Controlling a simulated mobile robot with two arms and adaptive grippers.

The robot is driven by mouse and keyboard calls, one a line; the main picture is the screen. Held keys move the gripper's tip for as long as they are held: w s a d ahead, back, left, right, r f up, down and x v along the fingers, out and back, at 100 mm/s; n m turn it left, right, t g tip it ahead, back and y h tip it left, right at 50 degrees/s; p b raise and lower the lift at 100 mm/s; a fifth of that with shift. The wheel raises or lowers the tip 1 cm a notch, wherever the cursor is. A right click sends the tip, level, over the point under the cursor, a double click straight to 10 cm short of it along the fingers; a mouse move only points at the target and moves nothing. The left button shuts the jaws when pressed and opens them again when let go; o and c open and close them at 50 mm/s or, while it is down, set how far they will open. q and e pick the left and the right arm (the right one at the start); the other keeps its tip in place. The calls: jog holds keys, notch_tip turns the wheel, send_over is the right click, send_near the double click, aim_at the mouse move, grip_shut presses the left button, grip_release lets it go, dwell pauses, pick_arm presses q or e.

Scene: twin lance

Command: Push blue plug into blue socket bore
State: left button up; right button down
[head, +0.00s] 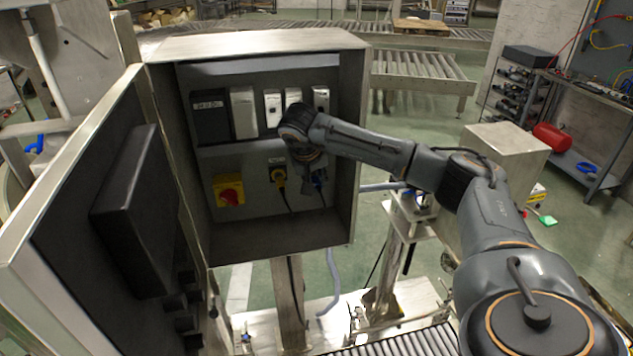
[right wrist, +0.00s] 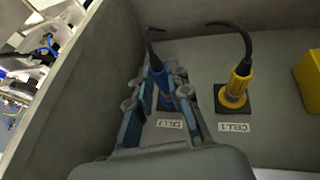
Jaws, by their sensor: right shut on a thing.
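The blue plug (right wrist: 157,66), with a black cable curving from its end, sits between the fingers of my right gripper (right wrist: 158,84) in the right wrist view. My right gripper is shut on it. In the head view the blue plug (head: 318,184) shows below my right gripper (head: 311,170), inside the open cabinet at its lower right. The plug is at the blue socket's place on the back panel, by a small white label (right wrist: 170,124). The fingers hide most of the socket, so I cannot tell how deep the plug sits. My left gripper is not in view.
A yellow plug (head: 279,178) sits in its own socket just left of the blue one. A red and yellow rotary switch (head: 229,190) is further left. White modules (head: 273,108) line the panel above. The cabinet's right side wall (head: 347,150) stands close to my gripper.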

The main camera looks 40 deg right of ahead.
jog(key=shift+w+d, duration=0.35)
jog(key=shift+w, duration=0.25)
dwell(1.6)
jog(key=c, duration=1)
grip_release()
jog(key=v, duration=1.2)
